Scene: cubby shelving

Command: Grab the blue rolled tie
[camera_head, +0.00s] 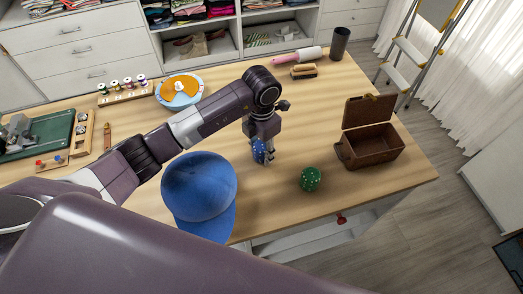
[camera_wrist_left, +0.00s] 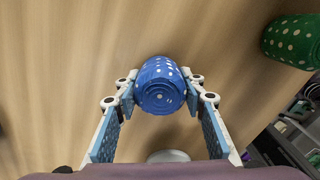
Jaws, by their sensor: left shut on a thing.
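The blue rolled tie (camera_head: 259,148) has white dots and is held by my left gripper (camera_head: 263,155) over the wooden table. In the left wrist view the blue rolled tie (camera_wrist_left: 160,84) sits between the two fingertips of my left gripper (camera_wrist_left: 158,100), which is shut on it. I cannot tell whether the tie touches the tabletop. A green rolled tie with white dots (camera_head: 310,179) lies on the table to the right; it also shows in the left wrist view (camera_wrist_left: 294,41). My right gripper is not in view.
A blue cap (camera_head: 200,190) lies left of the gripper, near the front edge. An open brown box (camera_head: 374,149) stands at the right. A brush (camera_head: 303,71), a lint roller (camera_head: 297,56) and a dark cup (camera_head: 339,43) are at the back. Bare tabletop (camera_head: 220,130) surrounds the gripper.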

